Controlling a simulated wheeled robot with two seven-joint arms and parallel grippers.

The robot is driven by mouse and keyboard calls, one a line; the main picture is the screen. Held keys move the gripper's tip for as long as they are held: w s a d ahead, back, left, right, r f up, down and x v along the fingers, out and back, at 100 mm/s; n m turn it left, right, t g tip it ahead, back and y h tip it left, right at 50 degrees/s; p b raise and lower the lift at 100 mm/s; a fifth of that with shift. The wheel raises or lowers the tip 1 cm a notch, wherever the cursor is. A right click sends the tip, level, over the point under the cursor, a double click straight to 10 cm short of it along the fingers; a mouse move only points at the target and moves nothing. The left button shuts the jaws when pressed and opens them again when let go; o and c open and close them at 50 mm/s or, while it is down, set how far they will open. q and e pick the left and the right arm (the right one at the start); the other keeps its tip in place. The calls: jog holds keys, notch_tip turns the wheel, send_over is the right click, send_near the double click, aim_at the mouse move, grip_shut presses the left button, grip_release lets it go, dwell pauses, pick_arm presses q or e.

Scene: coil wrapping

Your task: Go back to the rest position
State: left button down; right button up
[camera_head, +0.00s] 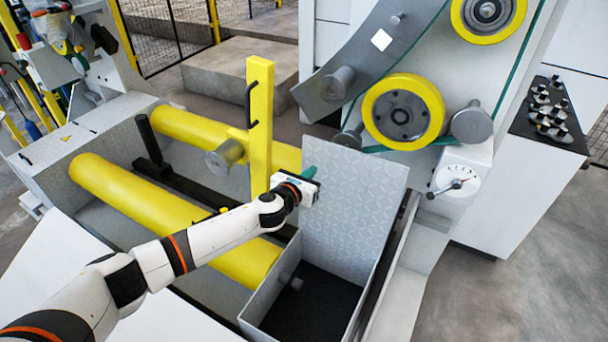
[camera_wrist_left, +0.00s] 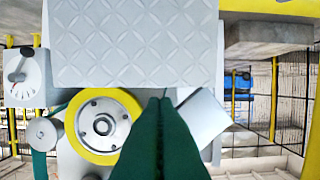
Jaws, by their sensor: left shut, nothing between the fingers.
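My left gripper (camera_head: 309,173) has green fingers and is at the end of the white arm that comes in from the left. It is in front of the upright patterned metal plate (camera_head: 350,205), near its upper left edge. In the left wrist view the green fingers (camera_wrist_left: 161,102) lie together, shut and empty. The same plate fills the top of that view, upside down. I cannot tell whether the fingertips touch it. My right gripper is not in view.
Two yellow rollers (camera_head: 150,210) lie left of the plate, with a yellow post (camera_head: 260,125) behind my wrist. A dark-floored bin (camera_head: 315,305) is below the plate. A machine with yellow wheels (camera_head: 403,111) and a dial (camera_head: 456,183) stands right. Open floor lies lower right.

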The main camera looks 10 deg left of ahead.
pick_arm(q)
jog(key=s+a+f+n+g+y, duration=0.2)
jog(key=s+a+f+n, duration=0.2)
jog(key=s+f+n, duration=0.5)
jog(key=s+a+f+n+g+y, duration=0.15)
jog(key=s+a+f+n, duration=0.3)
jog(key=f, duration=0.85)
jog(key=s+a+f+n+g+y, duration=0.1)
jog(key=s+a+f+n+g, duration=0.2)
jog(key=s+f+n, duration=0.7)
jog(key=s+a+f+n+g, duration=0.1)
jog(key=s+f+n, duration=0.3)
jog(key=s, duration=0.8)
jog(key=s+a+f+n+g, duration=0.1)
jog(key=s+f+n+g, duration=0.2)
jog(key=s, duration=1)
jog(key=s+a+f+n+g, duration=0.1)
jog(key=s+f+n+g, duration=0.2)
jog(key=s+f+n, duration=0.4)
jog(key=s+f+y, duration=0.1)
jog(key=s+f, duration=0.3)
jog(key=s, duration=0.2)
jog(key=shift+s+a, duration=0.2)
jog(key=shift+a, duration=0.2)
jog(key=shift+w, duration=0.1)
